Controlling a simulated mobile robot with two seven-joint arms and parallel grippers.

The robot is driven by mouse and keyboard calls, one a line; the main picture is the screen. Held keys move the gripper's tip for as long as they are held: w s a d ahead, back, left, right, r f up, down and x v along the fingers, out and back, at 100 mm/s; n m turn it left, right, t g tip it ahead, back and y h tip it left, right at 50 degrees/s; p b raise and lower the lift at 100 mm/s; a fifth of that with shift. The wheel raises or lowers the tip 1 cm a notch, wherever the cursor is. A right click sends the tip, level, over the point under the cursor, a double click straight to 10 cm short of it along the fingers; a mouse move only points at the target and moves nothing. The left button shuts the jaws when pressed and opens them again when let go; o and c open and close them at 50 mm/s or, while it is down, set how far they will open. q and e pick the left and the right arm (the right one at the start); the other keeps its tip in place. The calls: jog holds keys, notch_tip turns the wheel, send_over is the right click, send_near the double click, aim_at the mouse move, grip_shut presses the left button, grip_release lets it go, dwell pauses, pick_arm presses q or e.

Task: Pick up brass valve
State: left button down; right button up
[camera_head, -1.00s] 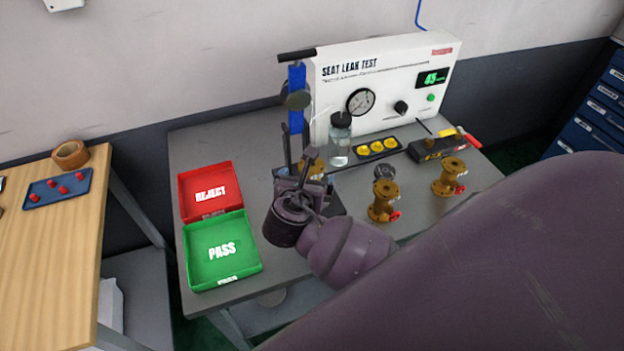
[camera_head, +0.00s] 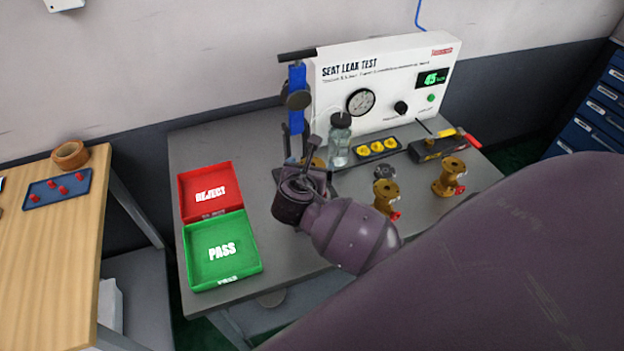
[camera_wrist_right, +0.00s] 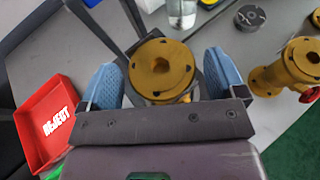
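Several brass valves with flanged ends and red handles stand on the grey table. One brass valve (camera_wrist_right: 162,68) is between the blue fingertips of my right gripper (camera_wrist_right: 164,82) in the right wrist view. Small gaps show on both sides of its round flange, so the gripper is open around it. In the head view this valve (camera_head: 314,162) is mostly hidden behind my right gripper (camera_head: 306,174). A second brass valve (camera_head: 385,196) and a third (camera_head: 449,177) stand to the right. My left gripper is not in view.
A blue clamp stand (camera_head: 297,105) rises directly behind the gripper. The white seat leak tester (camera_head: 385,80) and a glass bottle (camera_head: 340,140) stand at the back. A red REJECT tray (camera_head: 209,190) and green PASS tray (camera_head: 222,250) lie at left.

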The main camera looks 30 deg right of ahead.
grip_shut()
jog(key=shift+w+r, duration=0.1)
jog(key=shift+r, duration=0.5)
notch_tip(320, 180, up, 19)
jog(key=p, duration=0.1)
jog(key=shift+p, duration=0.35)
